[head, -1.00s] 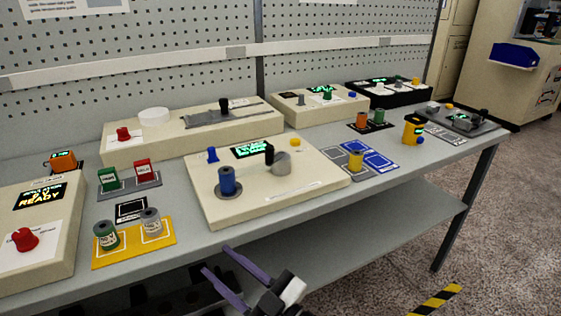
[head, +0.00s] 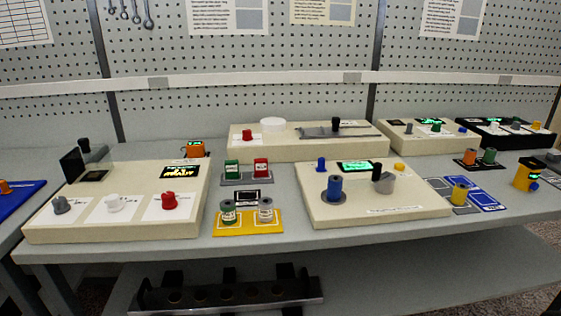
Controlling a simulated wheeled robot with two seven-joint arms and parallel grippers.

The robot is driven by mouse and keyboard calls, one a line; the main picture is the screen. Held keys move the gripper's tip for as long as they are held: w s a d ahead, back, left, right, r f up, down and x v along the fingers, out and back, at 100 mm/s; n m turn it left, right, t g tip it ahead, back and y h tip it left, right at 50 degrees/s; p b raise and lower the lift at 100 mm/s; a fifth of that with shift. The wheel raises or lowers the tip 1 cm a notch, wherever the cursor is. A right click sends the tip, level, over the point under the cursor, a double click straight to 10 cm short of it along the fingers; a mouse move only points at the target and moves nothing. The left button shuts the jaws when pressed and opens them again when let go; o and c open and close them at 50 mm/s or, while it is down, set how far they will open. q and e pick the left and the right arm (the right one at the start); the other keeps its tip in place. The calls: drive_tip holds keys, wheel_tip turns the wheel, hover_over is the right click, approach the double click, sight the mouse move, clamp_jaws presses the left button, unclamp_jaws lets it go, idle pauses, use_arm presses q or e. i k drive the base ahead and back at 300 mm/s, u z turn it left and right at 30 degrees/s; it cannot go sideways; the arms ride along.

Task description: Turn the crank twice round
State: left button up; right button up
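The crank is on the cream winding box (head: 350,207) right of centre on the bench. It is a grey hub (head: 384,184) with an upright black knob (head: 376,173) at its left side in this view. A blue spool (head: 334,187) stands upright on the same box, left of the crank. A lit green display (head: 356,167) is behind them; its text is too small to read. Neither gripper is in view, and nothing touches the crank.
A blue peg (head: 320,164) and a yellow button (head: 399,167) are on the winding box. A yellow tray (head: 248,230) with two spools is to its left. Another cream box (head: 120,228) with knobs stands further left. A long cream box (head: 310,149) is behind.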

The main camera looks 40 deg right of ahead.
sight(384, 181)
drive_tip(key=u, duration=0.85)
drive_tip(key=k, duration=1.1)
drive_tip(key=z, duration=2)
drive_tip(key=i, duration=0.4)
drive_tip(key=u, duration=0.05)
